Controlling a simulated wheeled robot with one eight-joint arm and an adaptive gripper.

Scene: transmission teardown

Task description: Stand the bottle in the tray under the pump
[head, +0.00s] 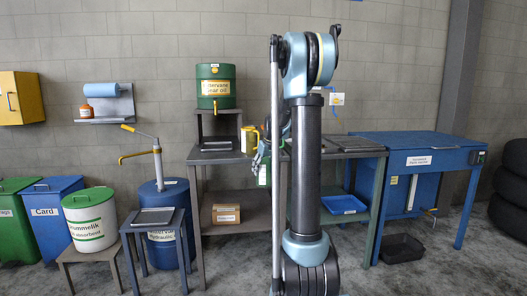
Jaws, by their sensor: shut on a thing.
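My gripper (264,157), dark and partly hidden by my arm, is over the middle of the workbench. It is shut on what looks like the bottle (264,174), a small pale and green container hanging below it at the bench's front edge. The pump (156,158) has a yellow spout pointing left and stands on a blue drum (168,205). The tray (153,217) is dark and shallow and lies on a small stool below the spout. It looks empty. The gripper and bottle are well to the right of the pump and tray, and higher than the tray.
A yellow jug (249,139) stands on the bench close to my gripper. A green oil tank (216,86) sits on a stand above the bench (204,158). A white bin (90,222) is left of the tray stool. A blue wash table (418,150) is right.

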